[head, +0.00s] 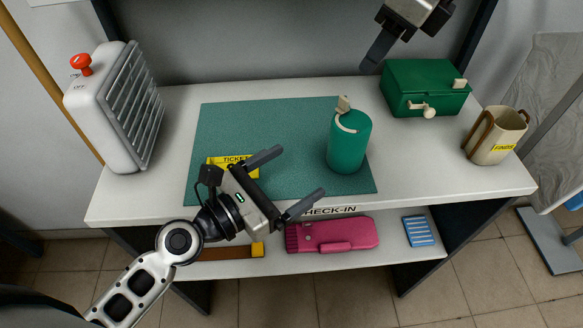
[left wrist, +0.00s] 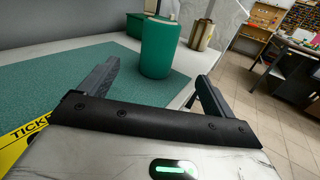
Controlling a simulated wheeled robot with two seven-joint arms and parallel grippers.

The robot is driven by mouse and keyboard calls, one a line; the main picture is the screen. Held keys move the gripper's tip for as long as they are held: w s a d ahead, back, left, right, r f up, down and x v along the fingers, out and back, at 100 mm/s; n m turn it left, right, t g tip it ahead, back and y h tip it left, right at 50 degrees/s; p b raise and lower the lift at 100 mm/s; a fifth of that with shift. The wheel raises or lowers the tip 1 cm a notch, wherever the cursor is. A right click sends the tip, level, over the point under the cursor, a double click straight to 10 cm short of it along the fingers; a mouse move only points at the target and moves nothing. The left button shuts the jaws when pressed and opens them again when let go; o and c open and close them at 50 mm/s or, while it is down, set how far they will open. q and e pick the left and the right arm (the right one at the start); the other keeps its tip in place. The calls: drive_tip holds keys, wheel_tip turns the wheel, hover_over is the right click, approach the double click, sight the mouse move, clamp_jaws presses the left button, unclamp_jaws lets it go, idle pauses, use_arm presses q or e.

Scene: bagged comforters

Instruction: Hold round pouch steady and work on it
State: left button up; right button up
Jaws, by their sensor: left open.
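The round pouch (head: 347,147) is a green upright cylinder with a pale zipper line and a beige tab on top. It stands on the teal mat (head: 265,130), near its right side. It also shows in the left wrist view (left wrist: 157,48), ahead of and between the fingers. My left gripper (head: 301,171) is open and empty, at the front of the table, to the left of the pouch and apart from it. My right gripper (head: 378,50) is high at the top edge, behind the pouch. One dark finger shows clearly; its opening is unclear.
A white louvred box with a red knob (head: 118,105) stands at left. A green box (head: 425,87) and a beige jug (head: 494,136) stand at right. A yellow ticket label (head: 247,172) lies under my left gripper. A pink case (head: 332,235) is on the lower shelf.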

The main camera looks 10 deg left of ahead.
sight(356, 132)
use_arm(q)
drive_tip(key=shift+w+d+r+n, duration=0.2)
drive_tip(key=shift+w+d+n, duration=0.15)
drive_tip(key=shift+w, duration=0.25)
drive_tip(key=x, duration=1.4)
drive_tip(key=shift+w+d, duration=0.3)
drive_tip(key=c, duration=1.1)
drive_tip(key=shift+o, duration=0.2)
